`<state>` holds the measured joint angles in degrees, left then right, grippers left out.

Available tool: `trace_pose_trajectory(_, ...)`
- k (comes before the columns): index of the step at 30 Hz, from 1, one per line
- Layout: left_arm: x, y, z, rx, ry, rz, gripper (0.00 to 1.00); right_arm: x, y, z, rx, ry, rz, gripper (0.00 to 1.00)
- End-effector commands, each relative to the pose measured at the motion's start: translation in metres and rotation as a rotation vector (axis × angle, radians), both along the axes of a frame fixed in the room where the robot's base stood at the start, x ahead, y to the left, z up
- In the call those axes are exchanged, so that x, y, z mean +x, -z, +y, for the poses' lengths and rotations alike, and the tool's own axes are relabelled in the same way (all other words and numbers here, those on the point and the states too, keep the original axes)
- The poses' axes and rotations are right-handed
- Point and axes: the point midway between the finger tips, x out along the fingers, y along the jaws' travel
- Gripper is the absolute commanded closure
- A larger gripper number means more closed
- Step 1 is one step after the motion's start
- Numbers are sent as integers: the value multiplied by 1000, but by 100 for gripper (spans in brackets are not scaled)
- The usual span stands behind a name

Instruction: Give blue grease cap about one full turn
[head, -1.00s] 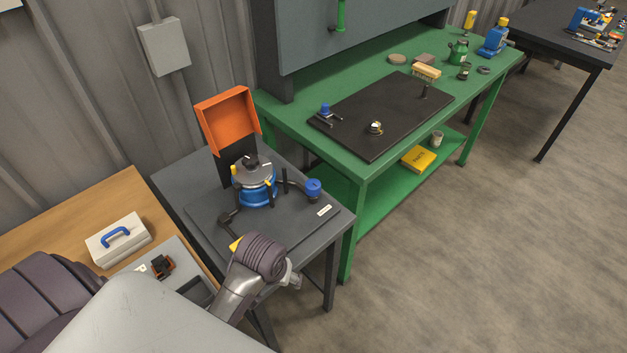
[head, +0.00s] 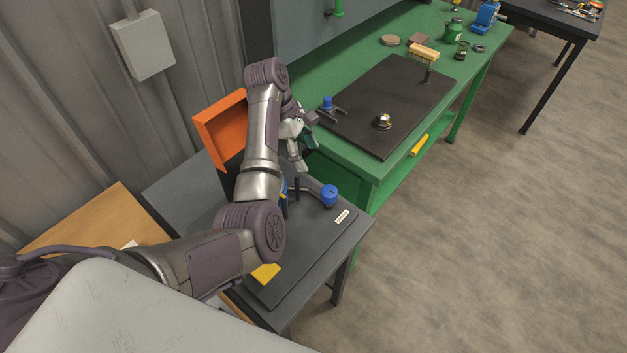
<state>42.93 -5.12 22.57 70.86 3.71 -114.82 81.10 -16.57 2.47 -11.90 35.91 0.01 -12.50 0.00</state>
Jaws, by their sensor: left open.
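A blue round cap (head: 329,193) sits at the end of a curved arm on the dark stand table, right of the rotor. The rotor unit with its blue base (head: 286,190) is mostly hidden behind my left arm. My left gripper (head: 305,153) is open and empty, raised above the stand, up and left of the blue cap and apart from it. I cannot tell by a label which blue part is the grease cap. My right gripper is out of view.
An orange open box (head: 219,133) stands behind the rotor. The dark stand table (head: 318,255) has free room at its front right. The green bench (head: 380,171) bears the black mat (head: 365,125) with small metal parts. A yellow piece (head: 266,273) lies near my forearm.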

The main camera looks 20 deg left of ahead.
Motion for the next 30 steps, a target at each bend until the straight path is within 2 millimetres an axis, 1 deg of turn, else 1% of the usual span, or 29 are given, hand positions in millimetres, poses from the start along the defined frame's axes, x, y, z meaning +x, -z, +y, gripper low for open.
trace_pose_trajectory(2,0,7,-5,-2,2,4,28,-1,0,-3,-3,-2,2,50)
trace_pose_trajectory(5,-1,22,-11,-2,2,3,28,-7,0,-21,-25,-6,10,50)
trace_pose_trajectory(6,-1,28,-14,-2,4,4,28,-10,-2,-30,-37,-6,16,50)
trace_pose_trajectory(9,-1,47,-22,-1,4,4,28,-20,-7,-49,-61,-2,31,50)
trace_pose_trajectory(11,-1,60,-27,-1,4,4,28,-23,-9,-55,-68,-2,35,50)
trace_pose_trajectory(14,-1,79,-35,-1,4,4,28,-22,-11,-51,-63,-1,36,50)
trace_pose_trajectory(18,0,102,-45,0,4,1,28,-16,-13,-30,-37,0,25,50)
trace_pose_trajectory(21,1,114,-50,0,3,0,28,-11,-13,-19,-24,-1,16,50)
trace_pose_trajectory(24,1,121,-53,0,3,-1,28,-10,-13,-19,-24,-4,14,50)
trace_pose_trajectory(30,2,125,-54,1,2,-3,28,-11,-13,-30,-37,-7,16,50)
